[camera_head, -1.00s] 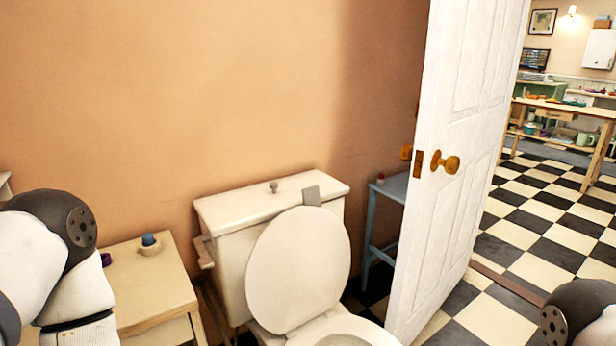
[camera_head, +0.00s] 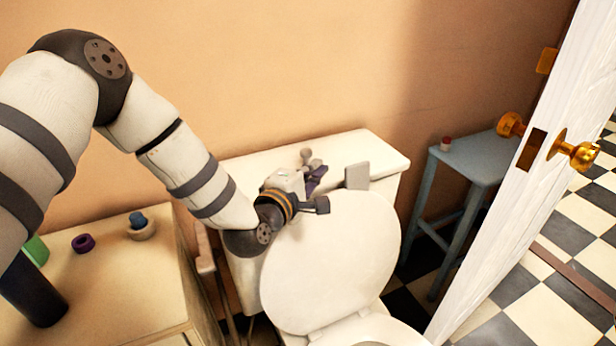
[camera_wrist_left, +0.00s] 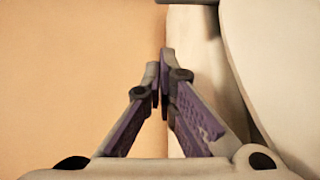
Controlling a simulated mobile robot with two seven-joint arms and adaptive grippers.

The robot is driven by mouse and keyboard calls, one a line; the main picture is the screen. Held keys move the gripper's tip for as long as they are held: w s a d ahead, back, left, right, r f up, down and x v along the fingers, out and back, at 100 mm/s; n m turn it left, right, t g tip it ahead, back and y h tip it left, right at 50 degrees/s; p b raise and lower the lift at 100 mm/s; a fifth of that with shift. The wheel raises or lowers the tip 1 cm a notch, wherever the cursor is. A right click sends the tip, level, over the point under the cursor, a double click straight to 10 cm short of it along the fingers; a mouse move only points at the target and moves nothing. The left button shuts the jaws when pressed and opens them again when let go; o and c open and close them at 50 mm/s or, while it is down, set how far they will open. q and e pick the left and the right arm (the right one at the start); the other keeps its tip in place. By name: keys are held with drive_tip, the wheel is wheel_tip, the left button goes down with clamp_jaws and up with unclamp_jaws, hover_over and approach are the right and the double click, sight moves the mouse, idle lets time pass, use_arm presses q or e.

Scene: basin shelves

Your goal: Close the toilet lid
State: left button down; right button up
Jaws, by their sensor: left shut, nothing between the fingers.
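The white toilet lid (camera_head: 335,262) stands raised, leaning back toward the cistern (camera_head: 370,150). My left arm reaches in from the left, and my left gripper (camera_head: 314,180) is at the lid's upper left edge, above the cistern's front. In the left wrist view the gripper (camera_wrist_left: 163,85) is shut with its purple-padded fingers together and nothing between them. The lid (camera_wrist_left: 285,60) shows on the right side of that view, beside the fingers. Whether the gripper touches the lid I cannot tell. The bowl's rim (camera_head: 385,330) shows at the bottom. My right gripper is not in view.
A wooden cabinet (camera_head: 125,285) with a small bowl (camera_head: 141,231) and a purple ring (camera_head: 83,243) stands at left. A blue-grey stool (camera_head: 470,163) stands right of the toilet. An open white door (camera_head: 530,220) with brass knobs is at the right.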

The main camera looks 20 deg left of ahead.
use_arm(q)
drive_tip(key=w, duration=0.1)
drive_tip(key=w+d, duration=0.1)
drive_tip(key=shift+w+f, duration=0.15)
drive_tip(key=shift+w, duration=0.25)
drive_tip(key=shift+s+d+r+p, duration=0.15)
drive_tip(key=shift+s+d+p, duration=0.1)
drive_tip(key=shift+s+d, duration=0.35)
drive_tip(key=shift+s+d+r+p, duration=0.15)
drive_tip(key=shift+s+d+p, duration=0.1)
drive_tip(key=shift+s+d, duration=0.35)
